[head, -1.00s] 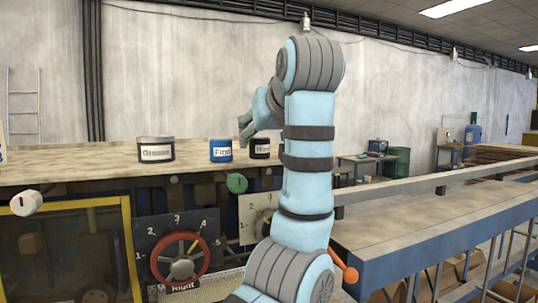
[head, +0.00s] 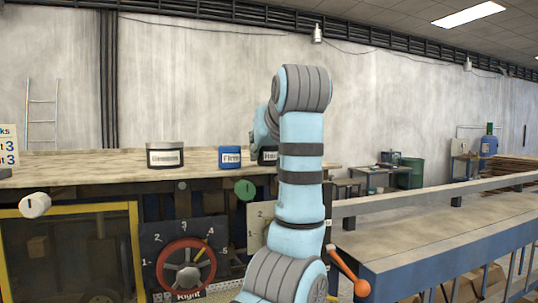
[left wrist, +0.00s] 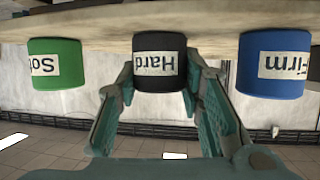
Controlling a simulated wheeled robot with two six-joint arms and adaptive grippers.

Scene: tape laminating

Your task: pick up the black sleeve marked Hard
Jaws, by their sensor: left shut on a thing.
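The black sleeve marked Hard (left wrist: 160,62) appears upside down in the middle of the left wrist view, its white label facing the camera. The sleeve appears to be still against the bench top. In the head view the gripper's fingers are hidden by the arm. My right gripper is not in view.
A blue sleeve marked Firm (head: 230,157) and a green sleeve (left wrist: 56,64) flank the black one on the wooden bench (head: 90,163). Below the bench are a red handwheel (head: 186,266) and a green knob (head: 244,190).

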